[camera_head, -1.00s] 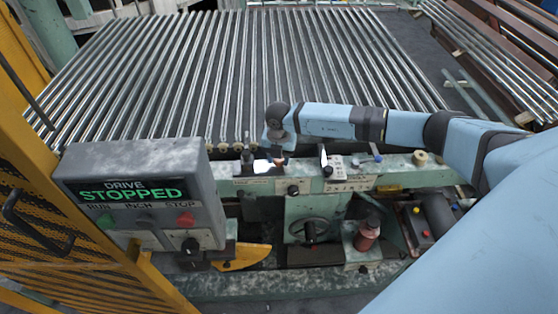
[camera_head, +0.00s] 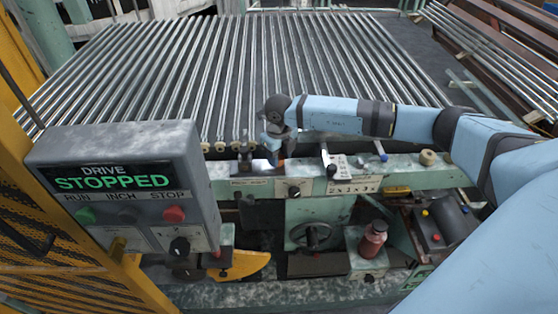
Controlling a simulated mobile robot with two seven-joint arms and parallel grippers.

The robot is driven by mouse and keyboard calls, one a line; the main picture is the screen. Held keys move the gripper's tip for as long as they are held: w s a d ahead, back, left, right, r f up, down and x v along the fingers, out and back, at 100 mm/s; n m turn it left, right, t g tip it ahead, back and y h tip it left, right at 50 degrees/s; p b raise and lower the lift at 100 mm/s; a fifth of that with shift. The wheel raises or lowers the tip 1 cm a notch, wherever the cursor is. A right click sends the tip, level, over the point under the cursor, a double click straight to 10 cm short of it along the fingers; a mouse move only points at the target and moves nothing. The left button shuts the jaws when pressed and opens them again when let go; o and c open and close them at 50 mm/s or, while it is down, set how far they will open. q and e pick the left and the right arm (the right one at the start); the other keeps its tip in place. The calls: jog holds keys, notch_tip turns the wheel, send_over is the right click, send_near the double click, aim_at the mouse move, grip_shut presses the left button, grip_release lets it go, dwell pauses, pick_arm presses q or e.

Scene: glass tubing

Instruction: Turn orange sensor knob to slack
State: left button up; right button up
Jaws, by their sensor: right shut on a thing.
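The orange knob (camera_head: 281,156) is a small patch on the green front rail, mostly hidden by my right gripper (camera_head: 274,150). My right gripper comes in from the right, points down at the rail and is shut on the knob. The fingers are small here, and the knob's pointing direction cannot be read. My left gripper is not in view.
A grey control box (camera_head: 120,175) at left reads "DRIVE STOPPED". Bright tubes (camera_head: 240,80) fill the table behind the rail (camera_head: 400,176). A lever with a white plate (camera_head: 338,165) stands right of my gripper. A handwheel (camera_head: 311,235) and red bottle (camera_head: 373,240) sit below.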

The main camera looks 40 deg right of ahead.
aim_at(280, 157)
jog(key=n+b, duration=0.3)
jog(key=n, duration=0.2)
jog(key=shift+f+n+b, duration=0.15)
jog(key=shift+n+b, duration=0.7)
jog(key=shift+n, duration=0.25)
jog(key=n+b, duration=0.1)
jog(key=n, duration=0.1)
jog(key=shift+n, duration=0.3)
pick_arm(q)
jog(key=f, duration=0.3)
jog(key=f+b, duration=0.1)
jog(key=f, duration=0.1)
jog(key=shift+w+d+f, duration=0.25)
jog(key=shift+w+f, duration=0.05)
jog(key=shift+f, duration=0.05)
pick_arm(e)
jog(key=shift+r+n, duration=0.2)
jog(key=shift+n, duration=0.3)
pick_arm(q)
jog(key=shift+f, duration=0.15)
pick_arm(e)
jog(key=o, duration=0.9)
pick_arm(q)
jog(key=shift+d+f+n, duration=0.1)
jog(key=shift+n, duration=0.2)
pick_arm(e)
notch_tip(280, 157, up, 14)
jog(key=shift+f, duration=0.1)
